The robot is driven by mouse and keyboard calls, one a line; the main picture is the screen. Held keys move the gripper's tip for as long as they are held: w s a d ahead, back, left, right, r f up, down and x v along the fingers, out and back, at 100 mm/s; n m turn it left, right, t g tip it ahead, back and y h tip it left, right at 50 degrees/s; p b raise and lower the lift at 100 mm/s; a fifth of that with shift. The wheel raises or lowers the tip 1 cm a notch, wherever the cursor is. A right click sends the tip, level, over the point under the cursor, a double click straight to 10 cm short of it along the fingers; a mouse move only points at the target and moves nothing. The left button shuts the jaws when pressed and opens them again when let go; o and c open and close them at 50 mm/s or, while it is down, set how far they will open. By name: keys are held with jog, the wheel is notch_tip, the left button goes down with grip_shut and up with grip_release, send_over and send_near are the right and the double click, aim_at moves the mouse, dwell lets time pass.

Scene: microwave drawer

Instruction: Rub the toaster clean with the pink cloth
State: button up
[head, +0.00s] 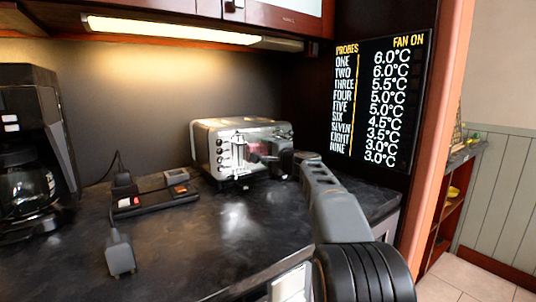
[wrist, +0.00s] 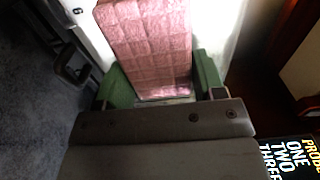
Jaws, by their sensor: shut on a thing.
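The silver toaster (head: 240,148) stands on the dark counter against the back wall, its front with knobs and levers facing the room. My gripper (head: 283,160) is at the right part of the toaster's front. In the wrist view, the gripper's green fingers (wrist: 162,84) are shut on the quilted pink cloth (wrist: 145,38), which extends ahead of them. The cloth lies in front of a bright surface that looks like the toaster (wrist: 222,28). Whether the cloth touches it, I cannot tell. In the head view my arm and gripper hide most of the cloth.
A black coffee maker (head: 35,150) stands at the left. A power strip (head: 155,200) with plugs lies on the counter (head: 190,250) left of the toaster. A dark temperature display (head: 380,100) is at the right. Cabinets hang above. The front-middle counter is mostly clear.

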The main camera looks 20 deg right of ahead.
jog(key=shift+r, duration=0.15)
jog(key=shift+w+r+p, duration=0.1)
jog(key=shift+r+p, duration=0.55)
jog(key=shift+r, duration=0.05)
jog(key=shift+r+p, duration=0.55)
jog(key=shift+r, duration=0.25)
jog(key=shift+f, duration=0.15)
jog(key=shift+f+b, duration=0.75)
jog(key=shift+b, duration=0.25)
jog(key=shift+f, duration=0.1)
jog(key=shift+f+b, duration=0.7)
jog(key=shift+b, duration=0.25)
